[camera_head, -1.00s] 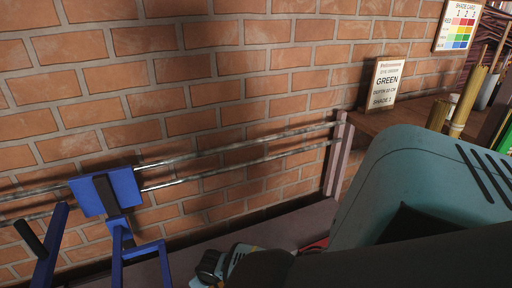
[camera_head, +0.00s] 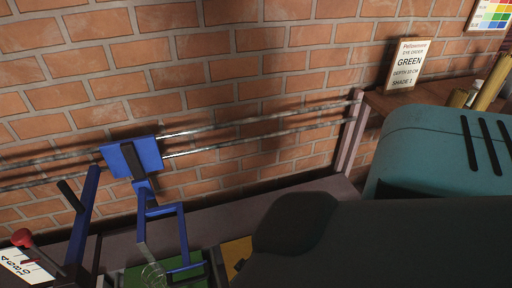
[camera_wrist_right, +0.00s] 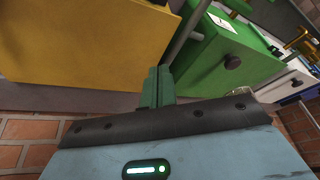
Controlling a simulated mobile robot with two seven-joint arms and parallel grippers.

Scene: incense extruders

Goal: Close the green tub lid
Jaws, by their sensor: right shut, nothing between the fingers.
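The green tub (camera_wrist_right: 215,60) fills the upper middle of the right wrist view, with a dark round knob on its face and a white label on its top. Part of the green tub also shows at the bottom of the head view (camera_head: 190,266), behind a blue frame. The frames do not clearly show how its lid stands. My right gripper (camera_wrist_right: 158,74) is shut and empty, its fingers between the yellow tub and the green tub; I cannot tell whether they touch. In the head view my dark arm hides it. My left gripper is not in view.
The yellow tub (camera_wrist_right: 90,40) stands left of the green one, and a white tub (camera_wrist_right: 290,82) right of it. A blue carriage (camera_head: 133,157) hangs on metal rails along the brick wall. A red-knobbed lever (camera_head: 22,238) is at lower left. A GREEN sign (camera_head: 406,66) stands on a shelf.

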